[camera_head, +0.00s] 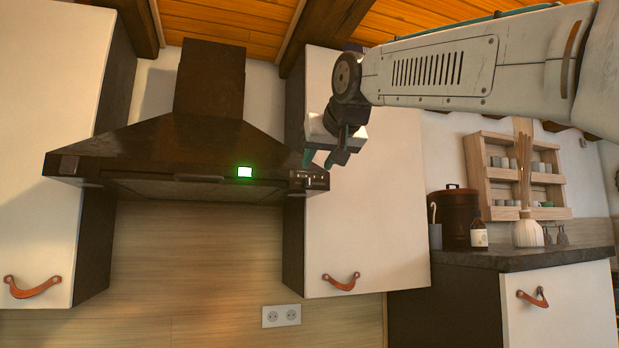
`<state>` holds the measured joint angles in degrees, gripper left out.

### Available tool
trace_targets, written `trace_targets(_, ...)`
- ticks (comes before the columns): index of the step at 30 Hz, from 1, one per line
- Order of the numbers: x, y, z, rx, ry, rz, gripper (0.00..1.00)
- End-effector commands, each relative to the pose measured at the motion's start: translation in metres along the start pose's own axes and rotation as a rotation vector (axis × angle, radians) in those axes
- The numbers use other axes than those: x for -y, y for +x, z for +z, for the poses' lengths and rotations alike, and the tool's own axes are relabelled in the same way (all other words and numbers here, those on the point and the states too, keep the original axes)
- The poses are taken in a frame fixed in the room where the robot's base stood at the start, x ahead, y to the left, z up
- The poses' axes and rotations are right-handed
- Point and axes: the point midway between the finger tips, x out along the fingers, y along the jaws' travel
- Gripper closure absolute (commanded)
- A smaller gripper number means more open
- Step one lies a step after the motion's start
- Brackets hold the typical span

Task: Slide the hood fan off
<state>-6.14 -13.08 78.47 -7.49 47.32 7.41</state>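The dark range hood (150,150) hangs on the wall between two white cabinets. A small bright green-white light (245,172) glows on its front edge, with a green halo around it. A small control panel (309,180) with tiny knobs or sliders sits at the right end of the front edge; its details are too small to read. My gripper (320,162) is just above this panel, pointing down, its two teal fingertips apart with nothing seen between them. Whether a fingertip touches the panel I cannot tell.
White cabinets with leather pulls flank the hood; the right cabinet (365,220) is close behind my gripper. A socket (281,316) is on the wooden backsplash below. A counter (500,259) at right holds a brown canister (459,217), a bottle and a vase. Space below the hood is clear.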

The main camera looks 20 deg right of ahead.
Motion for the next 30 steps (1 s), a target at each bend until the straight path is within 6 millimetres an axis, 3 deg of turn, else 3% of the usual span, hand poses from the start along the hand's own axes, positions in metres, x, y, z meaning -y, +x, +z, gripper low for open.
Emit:
trace_targets(9, -0.003, 0.050, 0.001, 0.003, 0.000, 0.003, 0.65)
trace_targets(21, -0.003, 0.061, 0.001, 0.002, 0.001, 0.003, 0.65)
trace_targets(22, -0.003, 0.061, 0.001, 0.002, 0.001, 0.003, 0.67)
trace_targets(25, -0.003, 0.061, 0.001, 0.002, 0.001, 0.003, 0.95)
trace_targets(26, -0.003, 0.061, 0.001, 0.002, 0.000, 0.003, 1.00)
trace_targets(30, -0.003, 0.061, 0.001, 0.002, 0.001, 0.003, 1.00)
